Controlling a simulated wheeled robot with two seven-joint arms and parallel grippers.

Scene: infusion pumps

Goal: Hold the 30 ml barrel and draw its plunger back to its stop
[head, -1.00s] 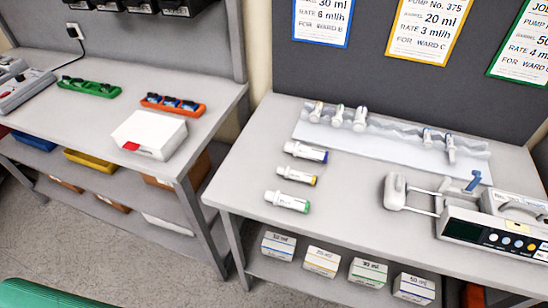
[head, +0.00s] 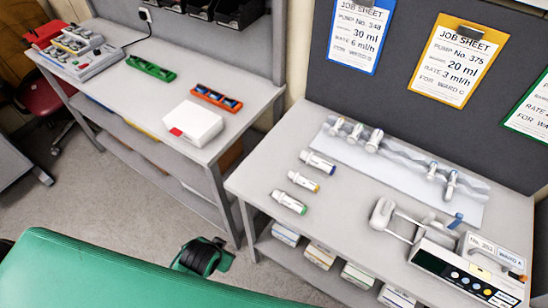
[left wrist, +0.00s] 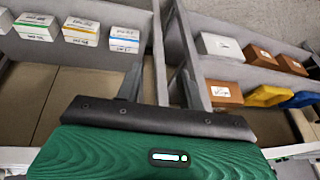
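Three loose syringe barrels lie in a column on the right bench: one with a blue band (head: 317,161), one with a yellow band (head: 303,181) and one with a green band (head: 289,202). Their size markings are too small to read, so I cannot tell which is the 30 ml one. Several slim white parts with coloured ends, perhaps plungers (head: 373,140), lie on a clear wavy tray (head: 405,176) behind them. My left gripper (left wrist: 160,85) shows in the left wrist view with two grey fingers apart and nothing between them, facing the lower shelves. My right gripper is not in view.
An infusion pump (head: 465,275) stands at the bench's front right. Labelled boxes (head: 320,255) fill the shelf below. The left bench (head: 150,90) holds a white box (head: 193,122), a green tray (head: 151,68) and an orange tray (head: 217,99). Job sheets (head: 458,60) hang behind.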

